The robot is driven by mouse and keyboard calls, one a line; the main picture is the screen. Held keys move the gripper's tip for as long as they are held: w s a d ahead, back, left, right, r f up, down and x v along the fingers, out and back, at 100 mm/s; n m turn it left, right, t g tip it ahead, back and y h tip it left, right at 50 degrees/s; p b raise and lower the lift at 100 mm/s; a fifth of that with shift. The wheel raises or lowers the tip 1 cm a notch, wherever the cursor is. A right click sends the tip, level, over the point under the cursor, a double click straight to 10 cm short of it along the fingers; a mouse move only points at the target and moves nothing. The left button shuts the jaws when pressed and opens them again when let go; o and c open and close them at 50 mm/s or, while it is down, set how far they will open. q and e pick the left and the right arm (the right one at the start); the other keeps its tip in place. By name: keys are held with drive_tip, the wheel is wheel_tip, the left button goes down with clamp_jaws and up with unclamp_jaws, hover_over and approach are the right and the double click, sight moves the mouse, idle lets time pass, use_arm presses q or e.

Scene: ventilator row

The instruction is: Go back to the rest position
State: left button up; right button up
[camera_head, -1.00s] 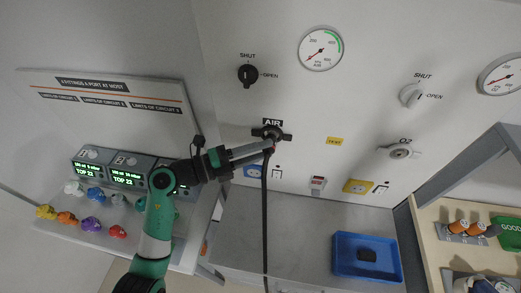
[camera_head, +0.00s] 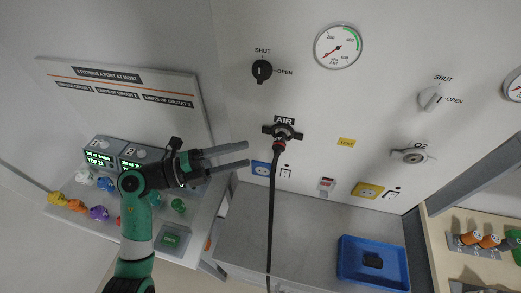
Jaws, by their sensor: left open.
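My left gripper (camera_head: 247,155) is open and empty, left of the AIR outlet (camera_head: 283,131) on the grey wall panel. Its two fingers point right and stand apart from the outlet. A black hose (camera_head: 270,215) with a reddish end fitting is at the AIR outlet and hangs straight down past the counter. My left arm comes up from the lower left, in front of the monitor row. My right gripper is not in view.
A blue tray (camera_head: 345,272) with a dark item stands on the grey counter (camera_head: 310,222). Ventilator units (camera_head: 97,159) and several coloured fittings (camera_head: 99,212) are at left, partly behind my arm. A wooden shelf (camera_head: 440,255) with orange-topped items is at right. The O2 outlet (camera_head: 409,156) is free.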

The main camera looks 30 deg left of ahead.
use_arm(q)
drive_tip(key=v, duration=0.3)
drive_tip(key=shift+s+a, duration=0.1)
drive_tip(key=shift+s, duration=0.05)
